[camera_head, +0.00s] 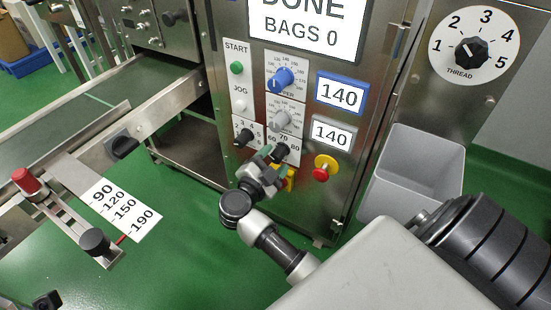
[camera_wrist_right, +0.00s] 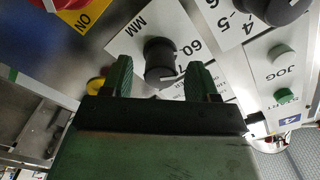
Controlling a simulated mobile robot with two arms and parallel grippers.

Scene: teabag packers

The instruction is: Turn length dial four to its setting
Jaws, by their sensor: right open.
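A small black dial (camera_head: 281,151) sits low on the machine's steel panel, on a white plate marked 60, 70 and 80. In the right wrist view this black dial (camera_wrist_right: 160,52) shows with "60" and "MM" beside it. A white pointer line shows on its face. My right gripper (camera_head: 268,160) is in front of the dial. In the right wrist view its green fingers (camera_wrist_right: 160,76) are apart, one on each side of the dial. I cannot tell if they touch it. The arm partly hides the lower panel. My left gripper is not in view.
Close by are another black dial (camera_head: 246,137), a grey dial (camera_head: 280,120), a blue dial (camera_head: 281,80), the green start button (camera_head: 236,68) and a red stop button (camera_head: 322,172). Two displays read 140. A grey bin (camera_head: 420,165) stands right of the panel.

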